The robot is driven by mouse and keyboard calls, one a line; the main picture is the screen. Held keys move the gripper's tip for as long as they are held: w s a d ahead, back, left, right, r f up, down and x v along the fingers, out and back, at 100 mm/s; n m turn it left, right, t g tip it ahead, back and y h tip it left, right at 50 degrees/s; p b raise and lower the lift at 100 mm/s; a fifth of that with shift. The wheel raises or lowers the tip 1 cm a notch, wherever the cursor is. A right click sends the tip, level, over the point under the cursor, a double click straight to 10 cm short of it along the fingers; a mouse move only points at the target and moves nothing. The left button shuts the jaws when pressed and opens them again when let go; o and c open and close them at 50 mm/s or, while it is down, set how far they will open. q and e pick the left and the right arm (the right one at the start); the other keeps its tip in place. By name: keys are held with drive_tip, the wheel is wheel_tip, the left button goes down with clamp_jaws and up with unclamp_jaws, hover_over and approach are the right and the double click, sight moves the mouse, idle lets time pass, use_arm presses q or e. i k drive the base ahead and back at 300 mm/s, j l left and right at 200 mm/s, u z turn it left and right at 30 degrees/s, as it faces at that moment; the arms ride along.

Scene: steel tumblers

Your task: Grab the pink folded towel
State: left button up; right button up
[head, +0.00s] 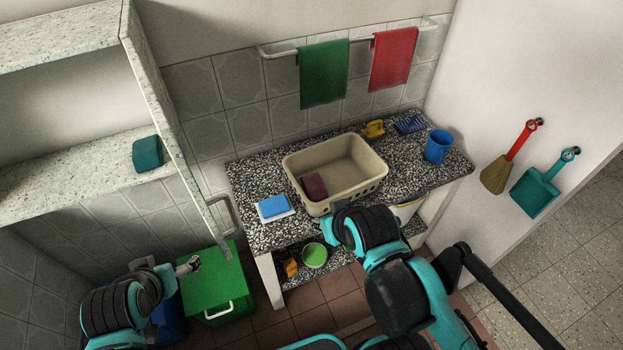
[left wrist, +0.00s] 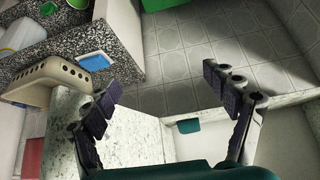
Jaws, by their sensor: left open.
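A dark pink folded cloth (head: 314,186) lies inside the beige basket (head: 362,152), at its left front corner, on the speckled counter. The basket's outer side shows in the left wrist view (left wrist: 47,78), but the pink cloth cannot be made out there. My left gripper (head: 187,266) is low at the left, near the green box and well apart from the cloth. In the left wrist view its fingers (left wrist: 164,88) are spread with nothing between them. My right arm reaches up in front of the basket; its gripper cannot be made out.
A blue sponge (head: 273,206) on a white dish sits left of the basket. A blue cup (head: 437,146) stands right of it. A teal folded cloth (head: 147,153) lies on the left shelf. A green box (head: 216,289) is on the floor. Green (head: 323,73) and red (head: 392,58) towels hang behind.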

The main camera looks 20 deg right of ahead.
sight(314, 188)
drive_tip(key=k+l, duration=0.1)
drive_tip(key=i+l, duration=0.1)
drive_tip(key=l, duration=0.8)
drive_tip(key=i+l+u, duration=0.1)
drive_tip(key=l, duration=0.8)
drive_tip(key=i+l, duration=0.1)
drive_tip(key=l, duration=0.35)
drive_tip(key=i+l+u, duration=0.1)
drive_tip(key=l, duration=0.85)
drive_tip(key=i+u, duration=0.05)
drive_tip(key=i, duration=0.05)
